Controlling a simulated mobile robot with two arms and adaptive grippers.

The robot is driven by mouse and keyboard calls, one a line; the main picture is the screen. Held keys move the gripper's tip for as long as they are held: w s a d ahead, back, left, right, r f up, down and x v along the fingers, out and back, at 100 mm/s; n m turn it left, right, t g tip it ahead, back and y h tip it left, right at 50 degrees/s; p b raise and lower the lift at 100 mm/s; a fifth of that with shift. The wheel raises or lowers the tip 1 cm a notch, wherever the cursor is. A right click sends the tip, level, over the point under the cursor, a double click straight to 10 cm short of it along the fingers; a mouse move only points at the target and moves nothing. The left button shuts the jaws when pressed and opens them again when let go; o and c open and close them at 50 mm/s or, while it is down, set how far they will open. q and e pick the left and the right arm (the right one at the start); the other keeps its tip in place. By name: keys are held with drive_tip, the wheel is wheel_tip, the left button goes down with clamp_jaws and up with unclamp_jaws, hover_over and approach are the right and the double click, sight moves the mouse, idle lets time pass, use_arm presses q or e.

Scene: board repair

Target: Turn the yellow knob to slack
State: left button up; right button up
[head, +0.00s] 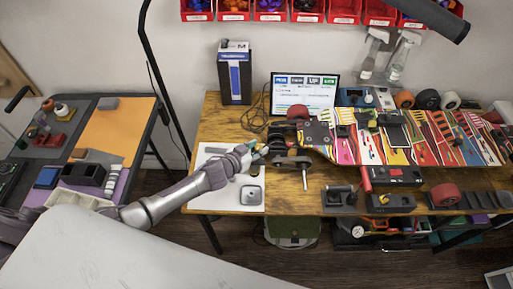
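My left arm reaches in from the left over the wooden workbench (300,203). Its gripper (259,153) is beside the left end of a dark metal truck-like part (292,162) near a multicoloured board (385,138). The fingers are small and overlap the parts behind, so I cannot tell whether they are open or touching anything. A small yellow spot (383,198) shows on a black block at the bench's front. I cannot tell whether it is the yellow knob; no knob is clearly made out. My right gripper is not in view.
A white mat (203,200) with a grey square dish (251,195) lies under my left forearm. A screen (303,93) and a tall dark box (235,75) stand behind. Red bins (270,10) hang above. A cart (104,129) with tools stands at the left.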

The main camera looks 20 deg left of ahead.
use_arm(q)
clamp_jaws()
drive_tip(key=shift+w+a+r+m+g+h+p, duration=0.15)
drive_tip(key=shift+m+g+h+p, duration=0.2)
drive_tip(key=shift+m+h, duration=0.25)
drive_tip(key=shift+a+m+g+h, duration=0.1)
drive_tip(key=shift+m+g+h, duration=0.25)
drive_tip(key=shift+m+h, duration=0.4)
drive_tip(key=shift+w+f+m+g+h+b, duration=0.1)
drive_tip(key=shift+f+m+g+h+b, duration=0.15)
drive_tip(key=shift+m+g+h+b, duration=0.6)
drive_tip(key=shift+r+m+g+h+b, duration=0.1)
drive_tip(key=shift+m+g+h+b, duration=1)
drive_tip(key=shift+m, duration=0.4)
